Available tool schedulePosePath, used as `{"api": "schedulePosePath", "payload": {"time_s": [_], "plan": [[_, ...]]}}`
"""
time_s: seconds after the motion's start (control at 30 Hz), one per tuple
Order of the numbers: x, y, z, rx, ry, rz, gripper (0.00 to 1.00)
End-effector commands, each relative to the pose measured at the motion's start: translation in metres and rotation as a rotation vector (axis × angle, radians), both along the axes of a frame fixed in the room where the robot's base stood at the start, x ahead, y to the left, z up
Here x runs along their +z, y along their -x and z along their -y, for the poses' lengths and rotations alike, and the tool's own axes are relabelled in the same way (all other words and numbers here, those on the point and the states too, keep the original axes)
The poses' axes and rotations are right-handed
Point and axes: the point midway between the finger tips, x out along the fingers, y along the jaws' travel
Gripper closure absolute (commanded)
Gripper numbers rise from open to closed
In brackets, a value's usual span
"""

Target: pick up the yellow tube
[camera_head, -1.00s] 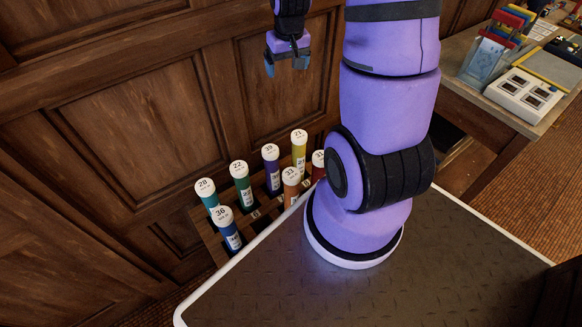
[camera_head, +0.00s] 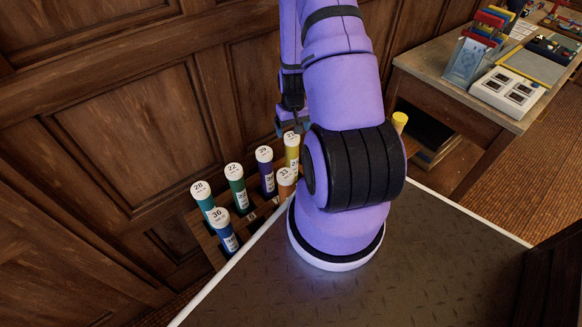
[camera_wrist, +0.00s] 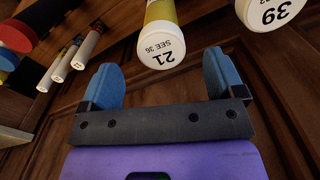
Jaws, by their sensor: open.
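The yellow tube (camera_head: 292,152), with a white cap marked 21, stands in the wooden rack between the purple tube and my arm. In the wrist view its white cap (camera_wrist: 160,46) faces the camera, a little beyond the fingertips and roughly centred between them. My gripper (camera_head: 291,128) is open and empty, just above the tube's cap in the head view. In the wrist view its two blue fingers (camera_wrist: 161,66) stand wide apart. The tube's lower part is hidden, and I cannot tell whether a finger touches it.
The rack (camera_head: 212,245) also holds a purple tube 39 (camera_head: 266,176), orange 33 (camera_head: 286,186), green 22 (camera_head: 238,190), teal 28 (camera_head: 205,210) and blue 36 (camera_head: 225,235). A wood-panelled wall rises behind. A yellow-topped item (camera_head: 399,122) shows right of my arm, near a desk (camera_head: 432,83).

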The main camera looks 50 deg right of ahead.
Motion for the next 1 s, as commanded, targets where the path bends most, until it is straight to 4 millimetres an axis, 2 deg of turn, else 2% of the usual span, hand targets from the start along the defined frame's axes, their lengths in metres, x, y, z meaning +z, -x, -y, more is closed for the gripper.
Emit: {"api": "schedulePosePath", "payload": {"time_s": [0.1,0.43,0.7,0.83,1.0], "plan": [[-0.016,0.000,0.000,0.000,-0.002,-0.002,0.12],[-0.034,-0.001,0.000,0.000,-0.001,-0.001,0.12],[-0.068,-0.005,0.002,-0.001,-0.001,-0.002,0.12],[-0.077,-0.005,0.002,-0.001,-0.001,-0.002,0.12],[-0.079,-0.005,0.002,0.000,0.000,0.000,0.12]]}}
